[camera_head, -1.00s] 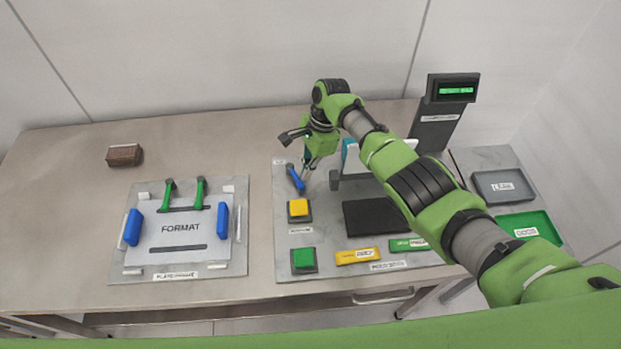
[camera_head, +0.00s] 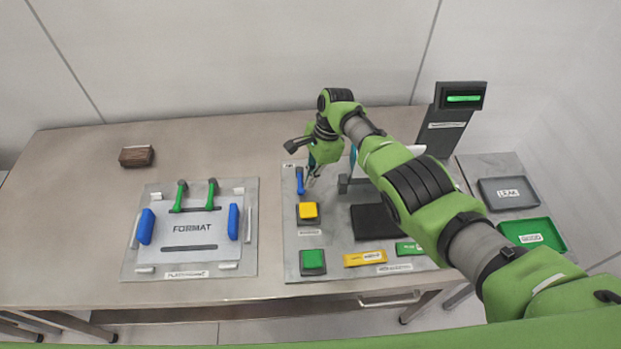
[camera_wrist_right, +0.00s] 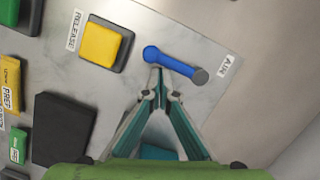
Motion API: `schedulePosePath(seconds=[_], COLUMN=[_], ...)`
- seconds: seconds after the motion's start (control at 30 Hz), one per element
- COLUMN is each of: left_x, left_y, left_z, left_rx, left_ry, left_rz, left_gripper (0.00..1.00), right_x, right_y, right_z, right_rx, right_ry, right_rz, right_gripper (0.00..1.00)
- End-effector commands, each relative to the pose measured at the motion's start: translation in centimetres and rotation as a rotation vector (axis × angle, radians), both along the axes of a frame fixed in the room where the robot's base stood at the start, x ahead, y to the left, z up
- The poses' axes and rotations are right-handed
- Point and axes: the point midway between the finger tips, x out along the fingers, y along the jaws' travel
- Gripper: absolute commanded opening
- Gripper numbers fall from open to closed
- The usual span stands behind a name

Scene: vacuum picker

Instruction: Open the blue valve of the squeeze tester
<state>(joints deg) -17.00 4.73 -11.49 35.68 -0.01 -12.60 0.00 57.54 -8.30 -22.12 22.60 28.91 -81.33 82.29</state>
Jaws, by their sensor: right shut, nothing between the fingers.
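The blue valve handle (camera_head: 300,180) is on the left edge of the grey tester plate (camera_head: 340,262), above the yellow button. In the right wrist view the blue handle (camera_wrist_right: 174,63) runs from a round blue end to a grey pivot beside the AIR label (camera_wrist_right: 229,66). My right gripper (camera_head: 311,182) is just right of the handle in the head view. In the wrist view its fingertips (camera_wrist_right: 158,70) are together, with nothing between them, close against the side of the handle near its blue end. I cannot tell whether they touch it. My left gripper is not in view.
A yellow button (camera_head: 308,210) and a green button (camera_head: 312,261) stand below the valve. A display (camera_head: 463,98) rises at the back right. The FORMAT plate (camera_head: 190,262) lies left, a brown block (camera_head: 136,156) behind it. LEAK (camera_head: 508,193) and GOOD (camera_head: 533,233) trays are at right.

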Motion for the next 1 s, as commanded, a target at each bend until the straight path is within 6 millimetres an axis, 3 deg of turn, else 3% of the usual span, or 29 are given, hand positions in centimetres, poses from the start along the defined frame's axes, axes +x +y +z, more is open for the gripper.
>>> schedulePosePath(seconds=[0.47, 0.57, 1.0], left_x=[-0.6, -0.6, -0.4], left_y=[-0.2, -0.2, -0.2], left_z=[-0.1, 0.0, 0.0], left_rx=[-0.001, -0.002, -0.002], left_ry=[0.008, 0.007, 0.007], left_rz=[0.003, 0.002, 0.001], left_gripper=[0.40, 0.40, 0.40], right_x=[0.0, 0.2, 1.1], right_y=[0.1, -0.3, -2.5], right_z=[1.1, 2.2, 10.3], right_rx=[0.007, 0.006, 0.003], right_ry=[0.000, -0.001, -0.001], right_rz=[0.001, 0.001, 0.000], right_gripper=[0.00, 0.00, 0.00])
